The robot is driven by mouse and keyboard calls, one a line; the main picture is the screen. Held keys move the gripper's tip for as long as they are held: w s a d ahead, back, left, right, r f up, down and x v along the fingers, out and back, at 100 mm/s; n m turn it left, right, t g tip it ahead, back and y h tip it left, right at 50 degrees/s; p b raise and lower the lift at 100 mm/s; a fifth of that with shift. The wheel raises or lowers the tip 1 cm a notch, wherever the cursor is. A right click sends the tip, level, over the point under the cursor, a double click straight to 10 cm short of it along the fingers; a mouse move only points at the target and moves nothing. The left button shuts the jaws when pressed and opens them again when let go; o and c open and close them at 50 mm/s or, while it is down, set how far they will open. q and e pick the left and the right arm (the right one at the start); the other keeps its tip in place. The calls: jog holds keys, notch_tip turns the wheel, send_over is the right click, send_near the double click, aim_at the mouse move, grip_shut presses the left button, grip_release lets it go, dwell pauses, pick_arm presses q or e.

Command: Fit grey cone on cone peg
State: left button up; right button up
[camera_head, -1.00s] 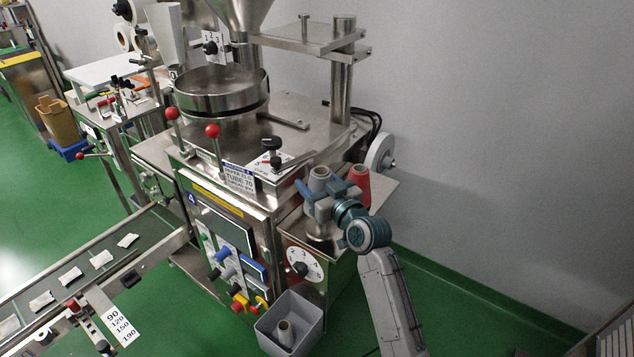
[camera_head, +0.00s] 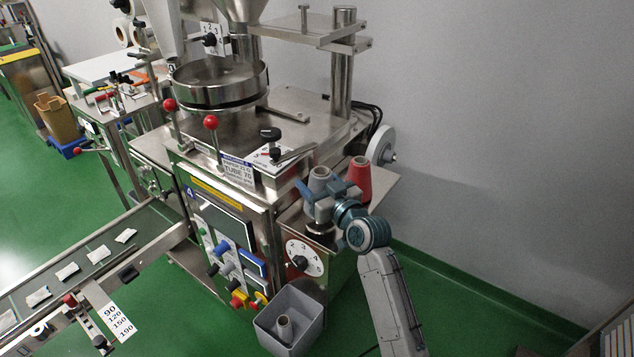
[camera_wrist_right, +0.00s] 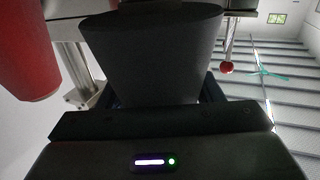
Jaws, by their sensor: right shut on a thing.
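My right gripper (camera_head: 319,205) is shut on the grey cone (camera_head: 319,178), which stands upright between its fingers above the machine's right-hand shelf. In the right wrist view the grey cone (camera_wrist_right: 152,50) fills the middle, dark and close, with the fingers at its sides. A round metal base (camera_head: 320,228) shows just under the gripper. The cone peg itself is not visible, and I cannot tell whether the cone is around it. My left gripper is not in view.
A red cone (camera_head: 358,179) stands just right of the grey cone and close to my gripper; it also shows in the right wrist view (camera_wrist_right: 28,50). A grey bin (camera_head: 312,318) with another cone (camera_head: 284,328) inside is below. A black-knobbed lever (camera_head: 270,135) is left of the gripper.

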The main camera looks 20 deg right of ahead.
jog(key=shift+f+b, duration=0.7)
jog(key=shift+f, duration=0.15)
jog(key=o, duration=1.3)
jog(key=shift+c, duration=0.2)
jog(key=shift+s, duration=0.15)
jog(key=shift+s+d+f, duration=0.15)
jog(key=shift+s, duration=0.2)
jog(key=b+v, duration=0.2)
jog(key=v, duration=0.7)
jog(key=shift+b, duration=0.35)
jog(key=shift+s+r, duration=0.25)
jog(key=shift+s, duration=0.2)
